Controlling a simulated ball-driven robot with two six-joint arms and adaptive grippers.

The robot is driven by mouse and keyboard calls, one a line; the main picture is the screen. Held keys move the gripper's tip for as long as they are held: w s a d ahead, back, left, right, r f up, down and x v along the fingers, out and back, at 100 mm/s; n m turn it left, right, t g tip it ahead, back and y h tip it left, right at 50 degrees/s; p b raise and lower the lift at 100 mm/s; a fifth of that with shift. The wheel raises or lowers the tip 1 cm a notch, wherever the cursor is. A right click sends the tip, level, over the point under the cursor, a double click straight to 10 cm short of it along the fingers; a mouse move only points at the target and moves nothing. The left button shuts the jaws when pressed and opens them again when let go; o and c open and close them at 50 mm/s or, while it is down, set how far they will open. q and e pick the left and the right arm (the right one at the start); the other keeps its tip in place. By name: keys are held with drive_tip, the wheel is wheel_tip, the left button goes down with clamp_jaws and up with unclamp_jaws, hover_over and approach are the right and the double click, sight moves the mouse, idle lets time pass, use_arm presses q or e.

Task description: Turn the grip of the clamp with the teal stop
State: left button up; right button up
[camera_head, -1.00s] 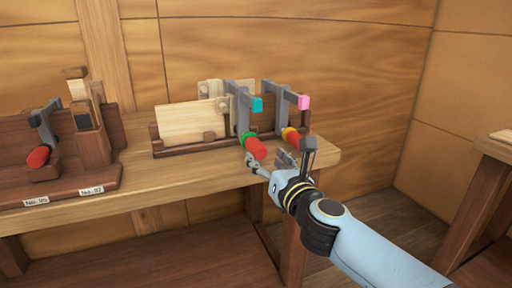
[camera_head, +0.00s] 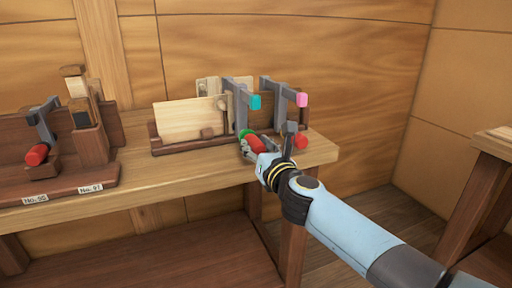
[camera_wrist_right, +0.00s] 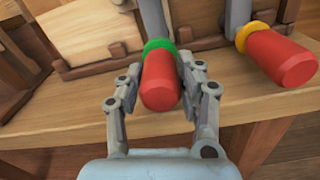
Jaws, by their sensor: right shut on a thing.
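The clamp with the teal stop (camera_head: 255,102) stands on the wooden holder at the bench's right end. Its grey bar rises at the boards, and its red grip (camera_wrist_right: 162,82) with a green collar (camera_wrist_right: 160,46) points toward me. My right gripper (camera_head: 252,146) is shut on this red grip; in the right wrist view its two fingers (camera_wrist_right: 160,88) lie on either side of the grip. In the head view the gripper partly hides the grip. My left gripper is not in view.
A second clamp with a pink stop (camera_head: 302,100) stands close on the right; its red grip (camera_wrist_right: 280,60) has a yellow collar. A rack at left holds another clamp with a red grip (camera_head: 37,154). Pale boards (camera_head: 190,120) stand behind.

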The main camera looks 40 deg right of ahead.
drive_tip(key=c, duration=0.3)
